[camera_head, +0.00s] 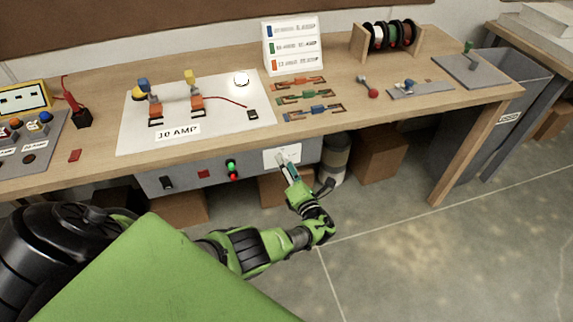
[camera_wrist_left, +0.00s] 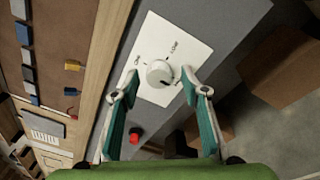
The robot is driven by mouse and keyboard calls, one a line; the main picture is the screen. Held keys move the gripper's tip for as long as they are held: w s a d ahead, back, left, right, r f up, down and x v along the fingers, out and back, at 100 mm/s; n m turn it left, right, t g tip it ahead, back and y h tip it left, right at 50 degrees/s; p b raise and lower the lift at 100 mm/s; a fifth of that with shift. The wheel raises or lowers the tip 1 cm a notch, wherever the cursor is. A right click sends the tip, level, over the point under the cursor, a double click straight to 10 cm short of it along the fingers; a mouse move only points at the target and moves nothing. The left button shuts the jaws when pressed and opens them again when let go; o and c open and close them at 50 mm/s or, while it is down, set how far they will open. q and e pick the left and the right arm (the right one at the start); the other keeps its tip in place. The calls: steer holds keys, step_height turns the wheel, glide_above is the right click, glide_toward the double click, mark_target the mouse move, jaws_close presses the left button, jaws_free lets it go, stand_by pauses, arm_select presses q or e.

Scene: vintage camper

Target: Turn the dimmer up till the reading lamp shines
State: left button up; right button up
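A round white dimmer knob (camera_wrist_left: 158,73) sits on a white plate (camera_wrist_left: 178,42) with small printed marks, one reading LOW. In the head view the plate (camera_head: 270,158) is on the grey panel under the bench front. My left gripper (camera_head: 286,165) reaches up to it. In the left wrist view its two fingers (camera_wrist_left: 159,80) are apart, one on each side of the knob, with small gaps; contact is not clear. A round, bright white disc (camera_head: 241,79) on the white board may be the lamp; I cannot tell for sure. My right gripper is not in view.
The grey panel (camera_head: 215,172) also carries a dark switch, a red button and green and red lights (camera_head: 231,168). The white board (camera_head: 215,115) holds clips and wires. A bucket (camera_head: 335,158) and brown boxes (camera_head: 380,152) stand under the bench.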

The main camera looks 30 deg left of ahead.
arm_select(q)
steer(key=v, duration=1.2)
stand_by(0.4)
steer(key=s+a+f+n+g+h, duration=0.1)
steer(key=s+f+n+g+h, duration=0.4)
steer(key=s+f, duration=0.8)
steer(key=s+f+n+g+h, duration=0.3)
steer(key=s+f+n, duration=0.5)
steer(key=f, duration=0.8)
steer(key=s+d+f+n+h, duration=0.1)
steer(key=s+f+n+h, duration=0.1)
steer(key=s+n, duration=0.5)
steer(key=s+d+f+n+g+h, duration=0.1)
steer(key=s+d+f+n+h, duration=0.1)
steer(key=s+f+n, duration=0.2)
steer(key=s+d+f+n+h, duration=0.2)
steer(key=s+f+n, duration=0.1)
steer(key=s+n, duration=0.7)
steer(key=s, duration=0.3)
steer(key=shift+s+f+h, duration=0.3)
steer(key=shift+f+h, duration=0.05)
steer(key=shift+h, duration=0.05)
